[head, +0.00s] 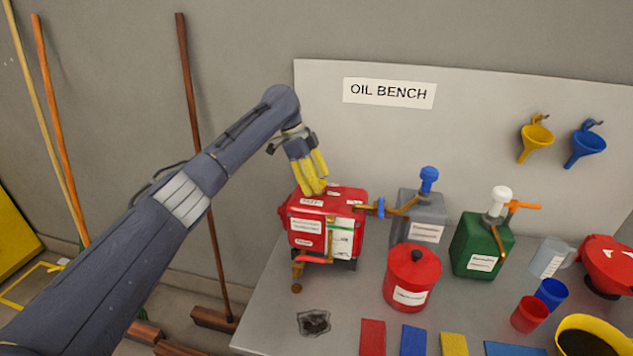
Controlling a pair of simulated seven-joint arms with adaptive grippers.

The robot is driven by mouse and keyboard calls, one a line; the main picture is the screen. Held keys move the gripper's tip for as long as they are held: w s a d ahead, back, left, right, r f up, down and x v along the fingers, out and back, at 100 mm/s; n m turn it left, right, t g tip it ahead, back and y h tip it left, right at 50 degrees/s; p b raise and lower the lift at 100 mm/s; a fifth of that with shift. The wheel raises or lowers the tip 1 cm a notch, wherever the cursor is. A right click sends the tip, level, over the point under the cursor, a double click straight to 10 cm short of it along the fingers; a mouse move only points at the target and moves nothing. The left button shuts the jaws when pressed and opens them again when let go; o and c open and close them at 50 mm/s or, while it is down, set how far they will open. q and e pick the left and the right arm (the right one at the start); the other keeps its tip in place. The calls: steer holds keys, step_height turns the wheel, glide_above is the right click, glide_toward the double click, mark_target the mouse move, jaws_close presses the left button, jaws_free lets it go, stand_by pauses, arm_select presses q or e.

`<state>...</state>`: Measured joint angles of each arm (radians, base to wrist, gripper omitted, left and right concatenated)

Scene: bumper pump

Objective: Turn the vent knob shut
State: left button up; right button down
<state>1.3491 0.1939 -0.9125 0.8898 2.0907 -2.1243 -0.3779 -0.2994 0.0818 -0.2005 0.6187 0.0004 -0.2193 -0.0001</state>
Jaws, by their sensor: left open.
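The vent knob cannot be made out for certain; the fingers cover part of the red tank's top. The red tank (298,241) stands at the back left of the grey bench, with white labels and a sight panel on its front. My left gripper (314,187) points down at the tank's top, its yellow fingers open. I cannot tell whether the fingertips touch anything. My right gripper is out of view.
A grey can (408,205) with a blue top, a green can (470,245) and a red lidded pot (407,278) stand to the right. Brooms lean on the wall at left.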

arm_select(q)
steer(key=v, duration=1.2)
steer(key=shift+d, duration=0.1)
